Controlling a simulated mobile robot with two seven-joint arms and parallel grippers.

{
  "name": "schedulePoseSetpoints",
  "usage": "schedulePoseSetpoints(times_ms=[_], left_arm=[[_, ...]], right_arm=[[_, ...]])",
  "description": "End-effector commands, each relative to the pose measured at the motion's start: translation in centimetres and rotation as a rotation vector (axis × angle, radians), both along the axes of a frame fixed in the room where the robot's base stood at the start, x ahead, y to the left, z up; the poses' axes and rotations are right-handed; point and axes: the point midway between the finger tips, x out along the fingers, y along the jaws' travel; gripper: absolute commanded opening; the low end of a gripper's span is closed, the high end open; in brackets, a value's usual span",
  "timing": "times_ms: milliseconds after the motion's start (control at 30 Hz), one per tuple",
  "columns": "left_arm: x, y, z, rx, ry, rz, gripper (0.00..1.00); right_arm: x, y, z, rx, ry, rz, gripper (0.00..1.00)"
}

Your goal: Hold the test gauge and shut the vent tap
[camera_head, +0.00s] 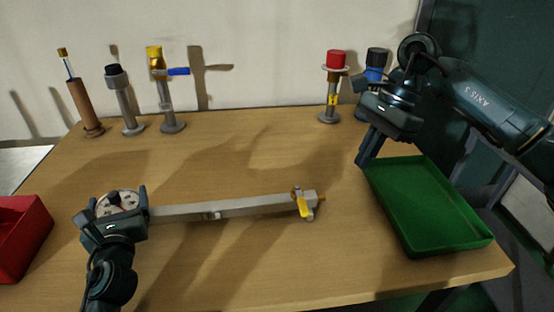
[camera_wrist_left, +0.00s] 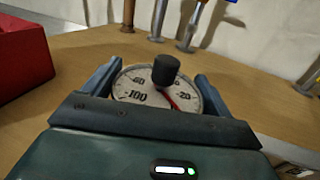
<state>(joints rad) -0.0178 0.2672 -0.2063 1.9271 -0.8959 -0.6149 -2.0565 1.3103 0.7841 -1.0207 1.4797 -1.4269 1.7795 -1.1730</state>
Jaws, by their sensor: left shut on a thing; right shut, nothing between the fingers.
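The test gauge is a round white dial (camera_head: 122,200) with a black knob, at the left end of a long grey bar (camera_head: 230,207). My left gripper (camera_head: 116,197) is shut on the gauge, one finger on each side. The left wrist view shows the dial (camera_wrist_left: 135,90) between the fingers, with a red needle; the knob hides part of its face. The vent tap with its yellow lever (camera_head: 303,207) is at the bar's right end, the lever slanting down to the right. My right gripper (camera_head: 364,160) is shut and empty, up and right of the tap, fingers pointing down.
A green tray (camera_head: 425,205) lies at the right edge of the table, a red bin (camera_head: 20,235) at the left. Several upright fittings stand along the back, including a blue-handled one (camera_head: 170,95) and a red-capped one (camera_head: 333,90).

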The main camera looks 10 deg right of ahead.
Motion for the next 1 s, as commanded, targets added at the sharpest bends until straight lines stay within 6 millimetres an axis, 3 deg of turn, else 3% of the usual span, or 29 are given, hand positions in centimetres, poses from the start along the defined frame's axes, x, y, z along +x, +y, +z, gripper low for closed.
schedulePoseSetpoints(times_ms=[300, 333, 500, 800, 1000], left_arm=[[0.0, 0.0, 0.0, 0.0, 0.0, 0.0, 0.39], [0.0, 0.0, 0.0, 0.0, 0.0, 0.0, 0.86], [0.0, 0.0, 0.0, 0.0, 0.0, 0.0, 0.99], [-0.4, -0.1, 0.0, 0.0, 0.0, -0.001, 1.0], [-3.3, -0.9, -0.1, -0.001, 0.003, -0.001, 1.0]], right_arm=[[0.0, -0.2, 0.4, 0.0, -0.001, 0.0, 0.0], [0.0, -0.2, 0.4, 0.0, -0.001, 0.0, 0.0], [0.0, -0.2, 0.4, 0.0, -0.001, 0.0, 0.0], [0.0, -0.1, 0.4, 0.0, 0.0, 0.0, 0.0], [0.0, -0.1, 0.4, 0.0, 0.0, 0.0, 0.0]])
